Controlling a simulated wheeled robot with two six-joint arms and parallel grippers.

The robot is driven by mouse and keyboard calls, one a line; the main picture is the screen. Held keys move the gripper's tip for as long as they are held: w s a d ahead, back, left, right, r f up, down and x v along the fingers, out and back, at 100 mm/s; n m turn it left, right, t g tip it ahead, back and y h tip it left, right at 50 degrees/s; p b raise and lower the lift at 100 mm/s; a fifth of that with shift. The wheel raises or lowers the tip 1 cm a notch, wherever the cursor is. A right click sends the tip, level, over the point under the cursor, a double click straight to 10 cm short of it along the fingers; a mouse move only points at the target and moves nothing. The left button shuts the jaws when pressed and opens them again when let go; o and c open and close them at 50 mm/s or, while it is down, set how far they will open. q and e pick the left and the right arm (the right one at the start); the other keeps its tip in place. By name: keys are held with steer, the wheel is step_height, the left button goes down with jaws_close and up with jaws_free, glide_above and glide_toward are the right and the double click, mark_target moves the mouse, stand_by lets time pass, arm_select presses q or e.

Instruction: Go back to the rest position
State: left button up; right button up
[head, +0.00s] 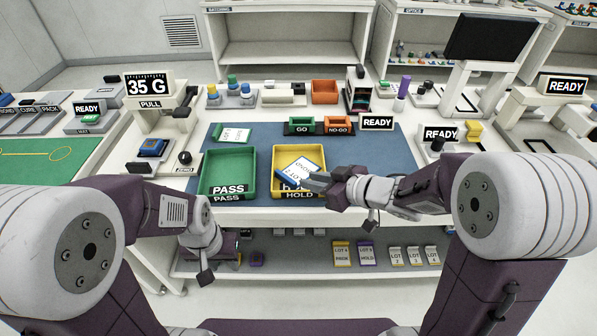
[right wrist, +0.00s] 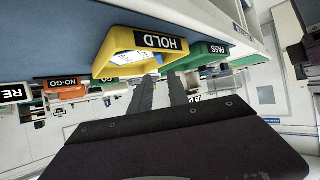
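My right gripper (head: 308,181) reaches in from the right to the front right part of the yellow HOLD tray (head: 321,163). In the right wrist view its two fingers (right wrist: 160,82) stand apart with nothing between them, pointing toward the tray, which also shows there (right wrist: 113,52). A white card with a blue edge (head: 300,168) lies in the HOLD tray, turned at an angle and partly covered by the gripper.
The green PASS tray (head: 208,170) stands left of the HOLD tray and looks empty. Green GO (head: 301,127) and orange NO-GO (head: 338,127) bins are behind on the blue mat (head: 385,155). A 35 G pull tester (head: 150,95) stands at left. A lower shelf holds lot boxes (head: 342,254).

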steer(key=shift+v, duration=0.85)
step_height(320, 180, up, 7)
steer(key=p, duration=0.6)
steer(key=w+d+m+t+h+p, duration=0.1)
steer(key=d+m+h+p, duration=0.2)
steer(key=d+m+h, duration=0.4)
steer(key=s+d+f+m+g+h, duration=0.1)
steer(key=s+d+f+g, duration=0.2)
steer(key=s, duration=0.5)
steer(key=s+d+f+m+g, duration=0.1)
steer(key=s+d+f+g, duration=0.1)
steer(key=s+f+g, duration=0.3)
steer(key=s+f, duration=0.1)
steer(key=s, duration=0.2)
steer(key=shift+d+f+m+h, duration=0.15)
steer(key=shift+d+m+h, duration=0.15)
steer(key=shift+d+h, duration=0.1)
steer(key=shift+s, duration=0.1)
